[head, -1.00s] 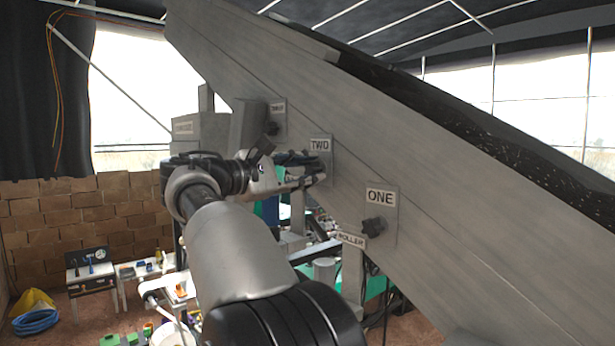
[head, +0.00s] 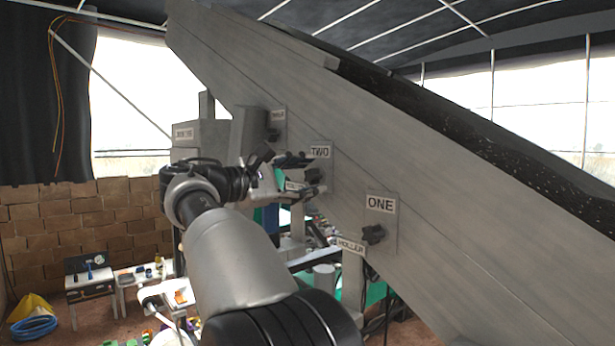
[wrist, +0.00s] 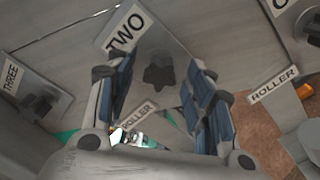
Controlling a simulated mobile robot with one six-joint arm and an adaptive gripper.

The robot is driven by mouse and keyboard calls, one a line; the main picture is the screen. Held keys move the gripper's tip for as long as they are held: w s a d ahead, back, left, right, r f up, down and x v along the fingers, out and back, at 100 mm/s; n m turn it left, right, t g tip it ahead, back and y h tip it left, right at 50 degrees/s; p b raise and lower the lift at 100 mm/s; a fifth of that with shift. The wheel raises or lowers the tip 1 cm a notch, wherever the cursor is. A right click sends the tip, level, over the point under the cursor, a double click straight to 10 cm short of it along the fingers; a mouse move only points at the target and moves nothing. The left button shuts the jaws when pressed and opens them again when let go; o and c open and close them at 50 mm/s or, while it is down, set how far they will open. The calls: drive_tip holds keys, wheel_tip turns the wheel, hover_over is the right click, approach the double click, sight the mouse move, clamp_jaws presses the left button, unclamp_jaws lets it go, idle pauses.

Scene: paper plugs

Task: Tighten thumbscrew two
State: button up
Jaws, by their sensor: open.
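Thumbscrew two is a dark knob (wrist: 159,75) on a grey plate under the label TWO (wrist: 125,34) in the wrist view. In the head view the label TWO (head: 320,151) shows on the conveyor's side, with the dark knob (head: 313,176) just below it by the fingers. My gripper (head: 318,174) is open in front of that plate. In the wrist view my gripper's blue-padded fingers (wrist: 160,92) stand spread to the left and right of the knob, with a gap on both sides. I cannot tell how deep the knob sits between them.
Thumbscrew one (head: 373,234) sits under the label ONE (head: 380,204), lower right. The label THREE (head: 277,115) is up and left. The sloping grey conveyor side (head: 450,190) fills the right. A ROLLER label (head: 351,246) and supports lie below. A workbench (head: 90,282) stands far left.

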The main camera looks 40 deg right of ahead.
sight(308, 177)
drive_tip(key=shift+s+a, duration=0.15)
drive_tip(key=shift+a, duration=1.85)
drive_tip(key=shift+p, duration=0.35)
drive_tip(key=shift+r+n+p, duration=0.2)
drive_tip(key=shift+n+p, duration=0.3)
drive_tip(key=shift+p, duration=0.15)
drive_tip(key=n+p, duration=0.2)
drive_tip(key=p, duration=0.1)
drive_tip(key=shift+r, duration=0.2)
drive_tip(key=n+p, duration=0.4)
drive_tip(key=p, duration=0.2)
drive_tip(key=n, duration=0.1)
drive_tip(key=f+n, duration=0.1)
drive_tip(key=n, duration=0.1)
drive_tip(key=shift+n, duration=1)
drive_tip(key=shift+d+r, duration=0.1)
drive_tip(key=shift+d, duration=0.05)
